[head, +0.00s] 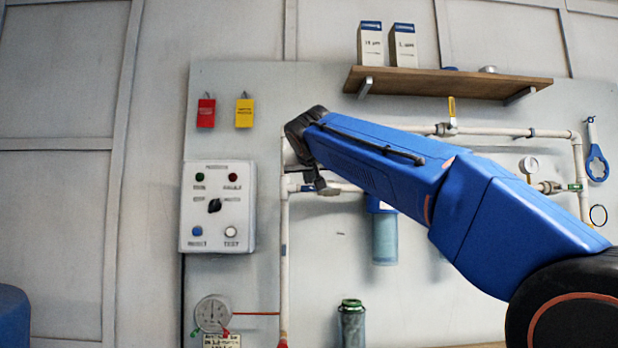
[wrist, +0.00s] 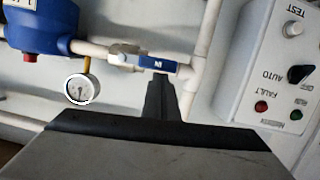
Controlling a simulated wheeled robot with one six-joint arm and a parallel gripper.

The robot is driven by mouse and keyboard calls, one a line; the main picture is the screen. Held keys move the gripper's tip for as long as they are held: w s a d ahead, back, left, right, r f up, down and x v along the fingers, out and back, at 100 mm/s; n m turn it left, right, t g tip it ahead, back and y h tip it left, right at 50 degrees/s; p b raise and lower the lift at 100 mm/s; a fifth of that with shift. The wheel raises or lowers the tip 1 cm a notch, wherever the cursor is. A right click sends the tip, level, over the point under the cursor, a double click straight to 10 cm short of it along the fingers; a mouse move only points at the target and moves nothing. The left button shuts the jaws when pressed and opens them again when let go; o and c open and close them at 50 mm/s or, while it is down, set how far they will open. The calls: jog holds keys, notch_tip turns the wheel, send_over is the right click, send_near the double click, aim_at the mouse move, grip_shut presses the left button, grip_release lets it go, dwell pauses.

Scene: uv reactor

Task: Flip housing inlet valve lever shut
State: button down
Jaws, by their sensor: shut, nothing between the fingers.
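The inlet valve shows in the wrist view: a metal body (wrist: 122,54) on a white pipe, with a blue lever (wrist: 155,64) bearing a white label. The lever lies about along the pipe, pointing right toward a pipe corner. My gripper (wrist: 158,80) is shut and empty, with its tips just below the lever in the picture; I cannot tell whether they touch it.
A control box (head: 217,206) stands close left of my gripper. A gauge (wrist: 82,88) hangs near the valve. A yellow lever (head: 451,108) stands upright on the upper pipe. A shelf (head: 450,84) is above.

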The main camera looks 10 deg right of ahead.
aim_at(307, 188)
jog(key=f+n, duration=0.1)
jog(key=f+n+h, duration=0.1)
jog(key=f+n, duration=0.1)
jog(key=n, duration=0.1)
jog(key=shift+a+f+h, duration=0.15)
jog(key=shift+a+h, duration=0.1)
jog(key=shift+h, duration=0.05)
jog(key=d+f+n+t+h, duration=0.1)
jog(key=d+f+n, duration=0.3)
jog(key=n, duration=0.6)
jog(key=shift+s+f+n+t+h, duration=0.3)
jog(key=shift+f+n+h, duration=0.1)
jog(key=shift+f+h, duration=0.45)
